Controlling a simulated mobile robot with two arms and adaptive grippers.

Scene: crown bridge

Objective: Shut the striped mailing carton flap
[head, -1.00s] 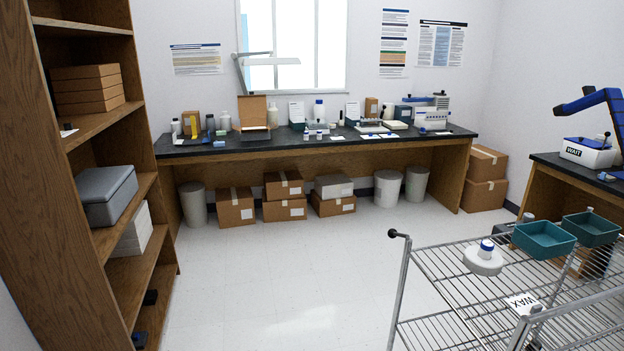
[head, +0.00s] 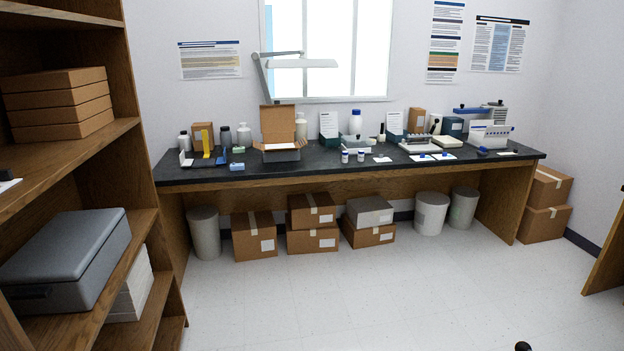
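An open carton (head: 281,154) stands on the dark bench top, left of the middle in the head view. Its brown flap (head: 278,123) stands upright at the back, and smaller side flaps spread out left and right. The front of its body looks grey, and something pale shows inside. It is too small to make out stripes. Neither of my grippers is in view.
The long bench (head: 350,170) runs along the back wall, with bottles and instruments beside the carton. Boxes (head: 313,240) and bins (head: 432,213) stand under it. A wooden shelf unit (head: 150,285) stands close on the left. The floor (head: 400,295) before the bench is clear.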

